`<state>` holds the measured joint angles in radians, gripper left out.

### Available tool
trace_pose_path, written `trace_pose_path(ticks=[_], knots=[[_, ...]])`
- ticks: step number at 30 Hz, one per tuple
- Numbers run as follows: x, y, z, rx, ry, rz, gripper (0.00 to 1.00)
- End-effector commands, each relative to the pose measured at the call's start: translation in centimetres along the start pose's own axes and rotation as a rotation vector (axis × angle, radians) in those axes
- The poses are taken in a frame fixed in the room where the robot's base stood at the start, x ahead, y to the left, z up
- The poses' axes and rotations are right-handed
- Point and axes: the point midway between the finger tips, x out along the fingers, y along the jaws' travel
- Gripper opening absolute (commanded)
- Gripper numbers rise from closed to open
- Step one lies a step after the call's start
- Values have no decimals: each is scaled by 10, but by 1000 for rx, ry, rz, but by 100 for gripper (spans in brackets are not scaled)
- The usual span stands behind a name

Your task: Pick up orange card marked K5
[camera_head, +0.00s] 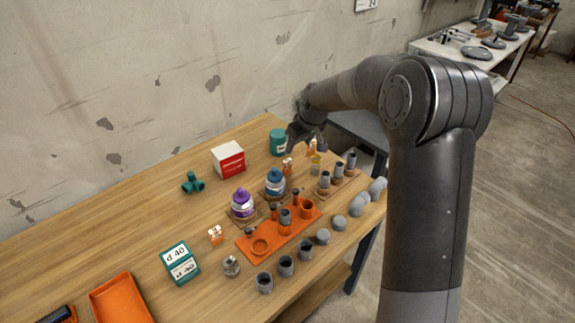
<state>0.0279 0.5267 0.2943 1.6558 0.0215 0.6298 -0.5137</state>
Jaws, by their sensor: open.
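I cannot read a K5 mark anywhere. Small orange pieces with pale parts stand on the table: one (215,235) left of the orange holder, one (287,167) behind the blue-capped bottle, and one (312,147) close by my gripper. Which of them is the K5 card I cannot tell. My gripper (306,145) is open, at the far end of the table, pointing down. It is right of the teal can and near the rearmost orange piece. Its fingertips are small and dark, and whether they touch anything is unclear.
An orange holder (254,246) carries fittings. Grey caps and cups line the right edge.

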Motion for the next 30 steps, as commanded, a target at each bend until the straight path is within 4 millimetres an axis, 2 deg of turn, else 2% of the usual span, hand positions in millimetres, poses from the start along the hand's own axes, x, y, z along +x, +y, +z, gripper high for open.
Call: trace_pose_path(ticks=[1,3,10,15,18,26,30], knots=[[14,1,-4,-6,2,-13,58],[27,2,-8,-16,6,-24,58],[52,1,-12,-28,11,-37,58],[79,0,-12,-27,10,-37,58],[90,0,-12,-28,11,-36,58],[106,-2,-12,-27,12,-35,58],[126,-8,-10,-28,10,-37,58]])
